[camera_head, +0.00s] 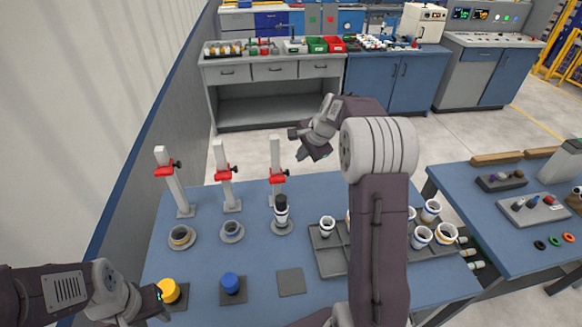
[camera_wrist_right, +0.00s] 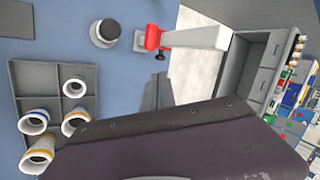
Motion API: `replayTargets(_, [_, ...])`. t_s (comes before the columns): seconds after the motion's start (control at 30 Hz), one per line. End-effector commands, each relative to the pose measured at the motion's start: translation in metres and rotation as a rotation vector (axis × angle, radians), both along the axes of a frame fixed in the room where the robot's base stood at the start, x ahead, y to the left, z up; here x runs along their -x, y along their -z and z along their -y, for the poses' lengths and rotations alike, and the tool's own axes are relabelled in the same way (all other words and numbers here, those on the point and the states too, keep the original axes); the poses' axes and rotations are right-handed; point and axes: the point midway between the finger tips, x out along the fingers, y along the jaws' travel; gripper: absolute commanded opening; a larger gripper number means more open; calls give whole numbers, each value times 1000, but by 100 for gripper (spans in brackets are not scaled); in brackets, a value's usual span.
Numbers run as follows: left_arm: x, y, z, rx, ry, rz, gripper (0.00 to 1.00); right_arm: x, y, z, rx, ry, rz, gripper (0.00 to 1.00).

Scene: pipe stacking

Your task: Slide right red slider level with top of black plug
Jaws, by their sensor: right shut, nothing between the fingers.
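The right red slider (camera_head: 277,178) sits on the rightmost grey-white post (camera_head: 275,150), below its top, with a small dark knob on its side. The black plug (camera_head: 281,202) stands upright on a white pipe in front of this post. The slider appears higher in the picture than the plug's top, but true levels are hard to judge. The right wrist view shows the slider (camera_wrist_right: 152,38) and plug (camera_wrist_right: 106,31) from above, apart. My right gripper (camera_head: 301,143) is shut and empty, clear of the slider, up and right of it. My left gripper (camera_head: 151,298) is by the yellow button; its fingers are unclear.
Two more posts carry red sliders (camera_head: 165,171) (camera_head: 223,173), with low round holders (camera_head: 181,237) (camera_head: 231,231) before them. A yellow button (camera_head: 169,290) and a blue button (camera_head: 231,283) are near the front. A grey tray (camera_head: 328,262) holds several white pipes, partly hidden by my right arm.

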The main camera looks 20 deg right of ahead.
Motion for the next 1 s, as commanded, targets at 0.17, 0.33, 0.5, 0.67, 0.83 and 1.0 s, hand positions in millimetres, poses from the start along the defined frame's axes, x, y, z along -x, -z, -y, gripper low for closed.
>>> replayTargets(0.17, [0,-4,0,0,0,0,36,-19,35,-4,-1,-2,-4,0])
replayTargets(0.33, [0,-7,0,0,0,0,36,-36,67,-8,-2,-1,-4,0])
replayTargets(0.5, [0,-12,0,0,0,0,36,-49,89,-10,1,-3,-2,0])
replayTargets(0.67, [0,-13,0,0,0,0,36,-55,99,-11,0,-2,0,0])
replayTargets(0.83, [0,-13,0,0,0,0,36,-56,102,-11,1,-2,0,0])
replayTargets(1.0, [0,-12,0,0,0,0,36,-56,102,-11,1,-2,0,0])
